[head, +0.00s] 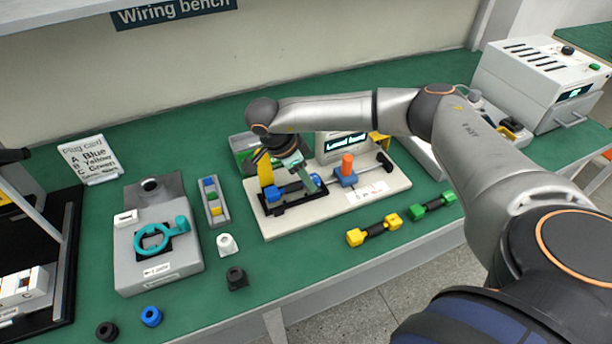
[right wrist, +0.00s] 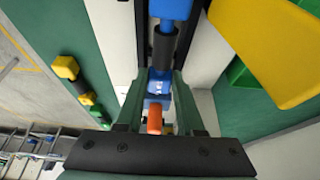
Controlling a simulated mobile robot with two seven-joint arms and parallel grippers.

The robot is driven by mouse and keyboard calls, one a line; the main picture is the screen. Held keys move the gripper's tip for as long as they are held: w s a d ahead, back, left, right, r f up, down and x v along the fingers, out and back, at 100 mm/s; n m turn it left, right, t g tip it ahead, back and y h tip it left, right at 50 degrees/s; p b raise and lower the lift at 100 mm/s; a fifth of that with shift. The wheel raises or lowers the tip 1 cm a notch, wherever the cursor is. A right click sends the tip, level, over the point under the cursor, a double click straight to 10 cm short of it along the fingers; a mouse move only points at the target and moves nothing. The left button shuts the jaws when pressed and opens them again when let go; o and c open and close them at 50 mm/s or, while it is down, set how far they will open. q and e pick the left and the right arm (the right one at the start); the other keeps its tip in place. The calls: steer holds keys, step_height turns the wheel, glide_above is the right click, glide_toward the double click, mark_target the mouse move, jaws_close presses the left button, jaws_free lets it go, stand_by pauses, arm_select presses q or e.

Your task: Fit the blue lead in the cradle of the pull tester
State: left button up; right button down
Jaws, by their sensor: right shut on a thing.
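The blue lead (head: 273,193) has blue ends and a dark middle. It lies along the black cradle (head: 283,209) on the left part of the cream pull tester (head: 345,205). My right gripper (head: 303,178) is over the cradle, shut on the lead near its right end. In the right wrist view the lead (right wrist: 167,42) runs lengthwise between the green fingers (right wrist: 160,88). I cannot tell whether the lead is fully seated or slightly above the cradle. The tester's screen appears to read "Load lead". My left gripper is not in view.
A yellow lead (head: 359,237) and a green lead (head: 417,212) lie in front of the tester. The tester's orange knob (head: 347,162) stands just right of my gripper. A grey fixture with a teal ring (head: 152,238) stands left. Loose caps lie at the bench front.

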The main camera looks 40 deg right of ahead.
steer(key=shift+f+b, duration=0.3)
steer(key=shift+f, duration=0.15)
stand_by(0.5)
steer(key=shift+c, duration=2.3)
jaws_free()
steer(key=shift+r, duration=0.1)
steer(key=shift+w+a+r, duration=0.2)
steer(key=shift+r, duration=0.25)
steer(key=s+v, duration=0.1)
steer(key=v, duration=1)
steer(key=shift+w+a+b, duration=0.25)
steer(key=shift+w+b, duration=0.05)
